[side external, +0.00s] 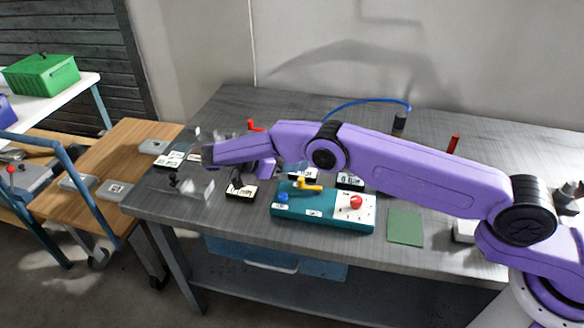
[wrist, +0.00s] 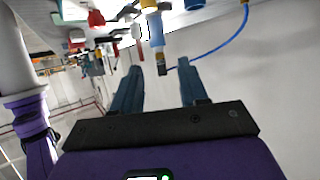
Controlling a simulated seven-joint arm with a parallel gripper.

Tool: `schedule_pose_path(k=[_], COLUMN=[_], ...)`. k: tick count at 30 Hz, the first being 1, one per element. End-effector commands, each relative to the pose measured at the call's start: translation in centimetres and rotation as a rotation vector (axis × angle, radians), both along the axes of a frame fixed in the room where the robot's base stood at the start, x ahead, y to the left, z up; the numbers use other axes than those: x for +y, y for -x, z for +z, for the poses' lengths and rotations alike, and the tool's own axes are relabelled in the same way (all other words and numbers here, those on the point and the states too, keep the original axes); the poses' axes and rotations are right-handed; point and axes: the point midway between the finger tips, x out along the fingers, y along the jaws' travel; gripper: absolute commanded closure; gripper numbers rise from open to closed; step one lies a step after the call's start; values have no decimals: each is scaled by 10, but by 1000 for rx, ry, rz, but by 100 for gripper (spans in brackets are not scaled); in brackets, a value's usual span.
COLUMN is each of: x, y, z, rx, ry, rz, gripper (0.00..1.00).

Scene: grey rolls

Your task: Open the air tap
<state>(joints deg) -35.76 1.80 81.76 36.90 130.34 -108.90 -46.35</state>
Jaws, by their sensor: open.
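A blue hose (side external: 365,103) arches over the back of the grey table to a dark upright fitting (side external: 400,123). In the wrist view the hose (wrist: 222,46) runs from a dark fitting near the fingertips to the upper right. I cannot tell for sure which part is the air tap's handle. My gripper (wrist: 158,64) is open, its two blue-grey fingers apart with nothing visibly held. A yellow and light-blue part (wrist: 156,28) shows beyond the fingertips. In the side view my arm spans the table, and the fingers cannot be made out.
A teal panel box (side external: 322,218) with a blue button, a yellow lever and a red knob (side external: 356,201) stands at the table's front. Red upright handles stand behind, one at right (side external: 454,144). Small labelled blocks lie left of the box. A green mat (side external: 406,228) lies right.

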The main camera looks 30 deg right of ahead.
Motion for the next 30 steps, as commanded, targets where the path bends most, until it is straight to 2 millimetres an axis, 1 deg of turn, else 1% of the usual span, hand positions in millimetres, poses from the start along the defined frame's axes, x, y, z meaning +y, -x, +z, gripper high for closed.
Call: schedule_pose_path(k=[4, 13, 15, 17, 20, 23, 24, 26, 27, 29, 30], x=[0, 0, 0, 0, 1, 9, 15, 25, 34, 48, 59], y=[0, 0, -4, -14, -44, -88, -107, -133, -149, -171, -184], z=[6, 6, 7, 7, 10, 19, 25, 35, 42, 55, 63], rx=[1, -1, -14, -43, -131, -247, -291, -354, -391, -438, -464], ry=[1, 0, -3, -12, -38, -71, -83, -100, -110, -123, -131], rz=[0, 2, 17, 51, 166, 342, 422, 543, 624, 748, 833], gripper=[57, 57, 57, 57, 57, 57, 57, 57, 57, 57, 57])
